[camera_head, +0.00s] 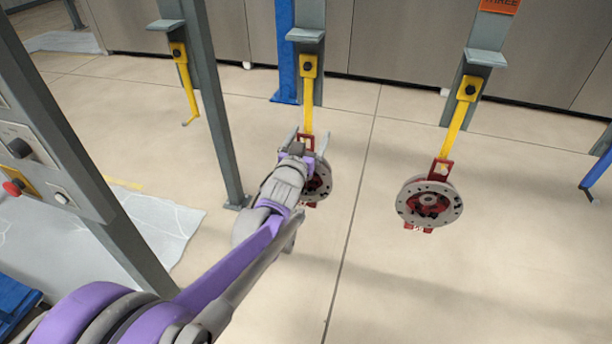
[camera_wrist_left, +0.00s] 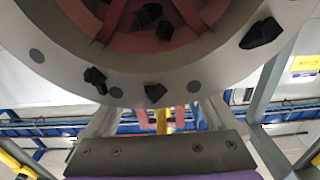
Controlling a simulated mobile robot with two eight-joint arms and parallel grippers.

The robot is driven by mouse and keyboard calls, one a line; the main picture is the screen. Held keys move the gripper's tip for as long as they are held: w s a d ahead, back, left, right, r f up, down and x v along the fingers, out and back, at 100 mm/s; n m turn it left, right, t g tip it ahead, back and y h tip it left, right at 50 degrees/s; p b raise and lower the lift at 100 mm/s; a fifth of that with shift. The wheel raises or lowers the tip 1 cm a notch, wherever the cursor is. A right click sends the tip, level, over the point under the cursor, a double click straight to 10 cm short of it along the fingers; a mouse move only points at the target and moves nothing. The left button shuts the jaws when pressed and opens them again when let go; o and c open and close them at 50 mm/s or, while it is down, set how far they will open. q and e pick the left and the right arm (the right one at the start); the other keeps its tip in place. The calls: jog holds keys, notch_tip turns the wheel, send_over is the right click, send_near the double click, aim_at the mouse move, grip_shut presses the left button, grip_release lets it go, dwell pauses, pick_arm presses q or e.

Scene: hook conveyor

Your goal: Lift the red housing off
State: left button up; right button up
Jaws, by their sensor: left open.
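One red housing with a grey round flange (camera_head: 319,184) hangs from the middle yellow hook (camera_head: 308,95), partly hidden behind my left gripper (camera_head: 308,141). A second red housing with a grey flange (camera_head: 430,204) hangs from the right yellow hook (camera_head: 456,122). My left gripper is open, its fingers on either side of the middle housing's red top loop. In the left wrist view the grey flange (camera_wrist_left: 85,84) fills the top, with dark bolts and red inside. Beyond it the red loop and yellow hook (camera_wrist_left: 162,121) show between my spread fingers (camera_wrist_left: 160,116). I cannot tell whether they touch. My right gripper is out of view.
The left yellow hook (camera_head: 186,85) hangs empty beside a grey post (camera_head: 212,100). A control panel with a red button (camera_head: 14,187) stands at the left edge. A blue post (camera_head: 285,50) stands behind the middle hook. The floor below the housings is clear.

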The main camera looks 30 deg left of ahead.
pick_arm(q)
jog(key=shift+s, duration=0.1)
jog(key=shift+c, duration=0.9)
grip_shut()
jog(key=shift+r, duration=0.15)
